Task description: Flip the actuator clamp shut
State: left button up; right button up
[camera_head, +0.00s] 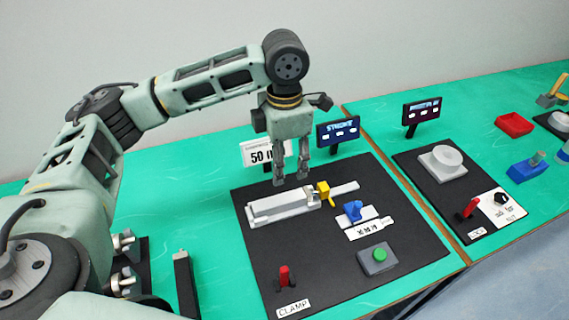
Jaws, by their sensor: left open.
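My left gripper (291,180) points down over the black board, just above the far side of a long pale linear actuator (284,206). Its fingers are apart and hold nothing. The actuator has a yellow block (323,189) near its right part. A small red lever (285,275) stands near the front left edge of the board, behind a white label reading "CLAMP" (293,307). The lever looks upright. The gripper is well away from the lever, farther back. My right gripper does not show.
A blue part (353,210) and a green button on a grey box (378,256) sit on the board's right. Small displays (338,131) and a "50" sign (258,154) stand behind. A second board (420,180) with another red lever (467,209) lies right. Red tray (514,124) beyond.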

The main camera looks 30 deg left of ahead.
aim_at(283, 270)
jog(key=k+l, duration=0.45)
jog(key=k, duration=0.15)
jog(key=k+l, duration=0.4)
jog(key=k, duration=0.2)
jog(key=k+l, duration=0.45)
jog(key=k, duration=0.15)
